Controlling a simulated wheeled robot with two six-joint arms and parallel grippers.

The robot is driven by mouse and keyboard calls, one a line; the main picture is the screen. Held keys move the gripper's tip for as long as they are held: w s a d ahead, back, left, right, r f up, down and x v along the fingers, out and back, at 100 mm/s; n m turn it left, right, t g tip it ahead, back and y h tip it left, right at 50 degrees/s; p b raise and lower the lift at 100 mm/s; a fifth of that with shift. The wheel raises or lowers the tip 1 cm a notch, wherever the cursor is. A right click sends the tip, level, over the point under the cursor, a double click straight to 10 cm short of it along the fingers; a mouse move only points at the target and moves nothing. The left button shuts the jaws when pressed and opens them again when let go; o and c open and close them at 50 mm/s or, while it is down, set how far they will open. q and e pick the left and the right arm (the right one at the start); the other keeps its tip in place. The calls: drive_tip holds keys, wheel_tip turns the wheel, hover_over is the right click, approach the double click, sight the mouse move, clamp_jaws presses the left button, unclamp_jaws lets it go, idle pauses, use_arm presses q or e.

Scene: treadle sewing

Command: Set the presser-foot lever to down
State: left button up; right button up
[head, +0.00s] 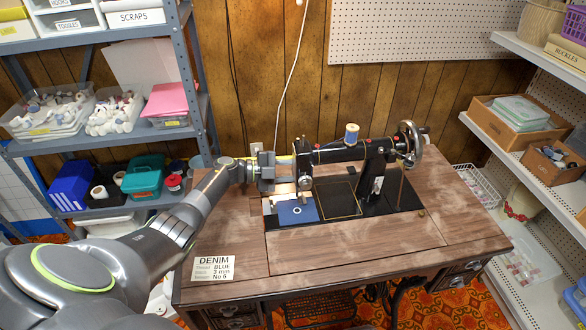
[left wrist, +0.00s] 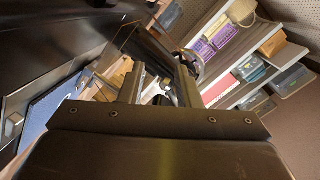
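The black sewing machine (head: 372,168) stands on the wooden treadle table (head: 340,255), with its needle head (head: 303,165) at the left end. Blue fabric (head: 297,211) lies under the needle head. My left gripper (head: 288,172) is at the left side of that head, very close to it; I cannot tell whether it touches. In the left wrist view, its two fingers (left wrist: 160,88) stand apart, with light metal parts showing between and beyond them. The presser-foot lever is too small or hidden to make out, so its position cannot be told. My right gripper is not in view.
A handwheel (head: 409,143) is at the machine's right end and a blue thread spool (head: 351,134) on top. A denim card (head: 213,268) lies at the table's front left. Shelves (head: 150,135) stand left and right. The table's front right is clear.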

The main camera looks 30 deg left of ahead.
use_arm(q)
drive_tip(key=shift+r, duration=0.2)
drive_tip(key=b+v, duration=0.2)
drive_tip(key=v, duration=1.5)
drive_tip(key=shift+s, duration=0.2)
drive_tip(key=shift+a, duration=0.15)
